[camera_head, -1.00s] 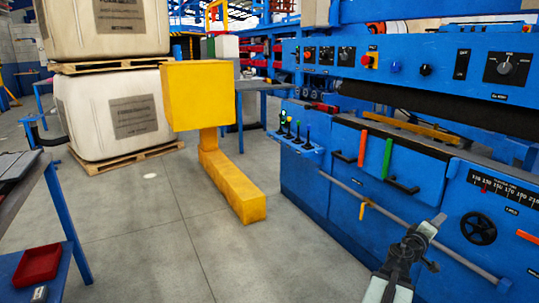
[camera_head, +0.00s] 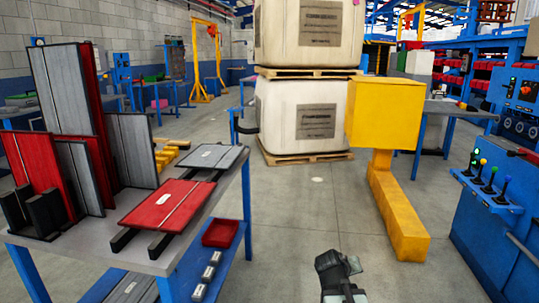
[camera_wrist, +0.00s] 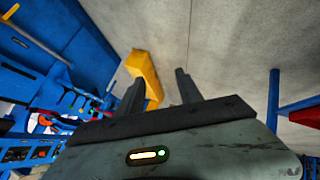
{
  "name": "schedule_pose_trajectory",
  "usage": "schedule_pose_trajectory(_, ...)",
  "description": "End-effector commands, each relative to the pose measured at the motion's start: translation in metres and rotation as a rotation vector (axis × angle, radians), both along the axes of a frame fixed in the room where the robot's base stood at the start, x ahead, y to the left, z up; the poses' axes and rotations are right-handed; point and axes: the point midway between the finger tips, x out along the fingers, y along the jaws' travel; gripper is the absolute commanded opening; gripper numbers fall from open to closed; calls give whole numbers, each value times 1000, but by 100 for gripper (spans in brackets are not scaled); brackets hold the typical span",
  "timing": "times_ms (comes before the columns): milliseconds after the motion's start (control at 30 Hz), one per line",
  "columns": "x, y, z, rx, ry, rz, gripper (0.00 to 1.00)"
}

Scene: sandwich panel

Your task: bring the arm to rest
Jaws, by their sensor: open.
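My gripper shows in the wrist view (camera_wrist: 160,88), its two dark fingers apart with nothing between them. In the head view my arm's end (camera_head: 338,268) is at the bottom, right of centre, over bare concrete floor. It touches nothing that I can see. The fingertips are hard to make out in the head view. The blue machine (camera_head: 490,240) stands at the right edge, apart from my arm.
A yellow post (camera_head: 397,205) with a box head stands ahead on the right. A workbench (camera_head: 225,190) with red and grey panels is on the left, with a red tray (camera_head: 220,233) below. White bulk bags (camera_head: 300,112) on pallets stand behind. The middle floor is clear.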

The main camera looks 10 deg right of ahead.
Motion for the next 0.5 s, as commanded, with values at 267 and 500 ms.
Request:
schedule_pose_trajectory(267, -65, 132, -58, 399, 340, 22, 42)
schedule_pose_trajectory(500, -122, 177, -33, 571, 595, 56, 42)
